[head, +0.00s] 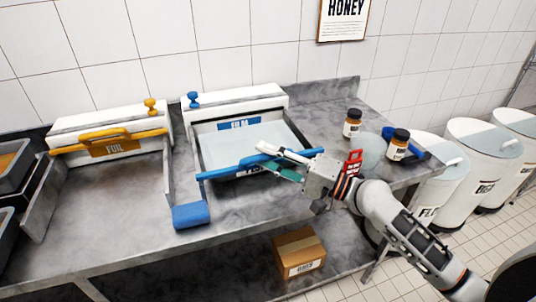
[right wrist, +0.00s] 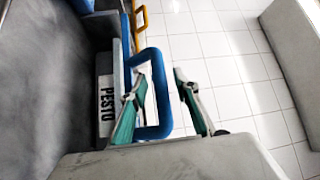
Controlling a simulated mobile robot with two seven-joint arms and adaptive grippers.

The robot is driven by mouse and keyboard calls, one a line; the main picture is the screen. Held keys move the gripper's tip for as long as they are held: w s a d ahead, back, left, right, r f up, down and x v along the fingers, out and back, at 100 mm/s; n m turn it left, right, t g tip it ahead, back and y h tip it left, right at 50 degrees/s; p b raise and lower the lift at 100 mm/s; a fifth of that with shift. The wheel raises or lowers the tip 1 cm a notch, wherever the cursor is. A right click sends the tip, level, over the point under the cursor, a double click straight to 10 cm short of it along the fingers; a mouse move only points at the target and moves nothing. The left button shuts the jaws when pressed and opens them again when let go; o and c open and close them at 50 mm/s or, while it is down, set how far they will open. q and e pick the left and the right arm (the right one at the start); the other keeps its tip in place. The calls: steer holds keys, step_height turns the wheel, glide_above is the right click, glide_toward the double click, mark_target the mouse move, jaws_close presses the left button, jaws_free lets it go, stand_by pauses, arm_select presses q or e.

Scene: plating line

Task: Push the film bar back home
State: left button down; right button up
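The film dispenser (head: 238,108) is the white box with a blue FILM label near the middle of the counter. Its blue film bar (head: 225,174) lies forward of the box, towards the counter's front edge, with pale film (head: 245,143) between them. My right gripper (head: 268,155) is over the right part of the bar and hides some of it. In the right wrist view its teal-padded fingers (right wrist: 160,82) are apart, with one side of a blue handle (right wrist: 161,95) between them and a gap to the right finger. Contact cannot be told. My left gripper is not in view.
The foil dispenser (head: 105,130) with a yellow bar is left. A blue block (head: 190,215) sits at the counter's front edge. Two dark-capped jars (head: 352,122) (head: 398,145) stand right; white bins (head: 475,165) stand beyond. A PESTO label (right wrist: 106,105) shows beside the handle.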

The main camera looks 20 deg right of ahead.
jaws_close()
steer(key=w+b, duration=0.4)
steer(key=w, duration=0.4)
steer(key=shift+w+a, duration=0.15)
steer(key=shift+w, duration=0.1)
jaws_free()
steer(key=shift+s, duration=0.1)
steer(key=v, duration=1.2)
